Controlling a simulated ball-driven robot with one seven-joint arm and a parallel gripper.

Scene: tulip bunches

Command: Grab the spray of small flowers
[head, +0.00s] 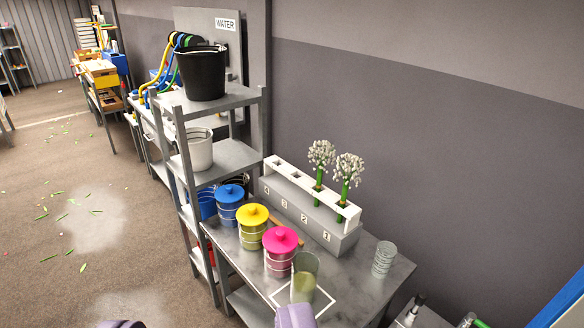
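Two sprays of small white flowers on green stems, a left one (321,153) and a right one (348,168), stand upright in a grey rack with a white top bar (272,194). The rack's front carries the numbers 4, 3, 2 and 1 from left to right. The flowers are toward the rack's right end, by 2 and 1. A pale purple-grey part, seemingly of my gripper (295,317), shows at the bottom edge, well below and apart from the flowers. Most of the gripper is out of frame, so its opening is unclear.
Lidded pots, blue (230,210), yellow (252,234) and pink (279,262), stand before the rack. A glass jar (304,285) is in front, and a ribbed clear glass (384,258) is at right. A grey shelf (226,158) with buckets rises at left.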

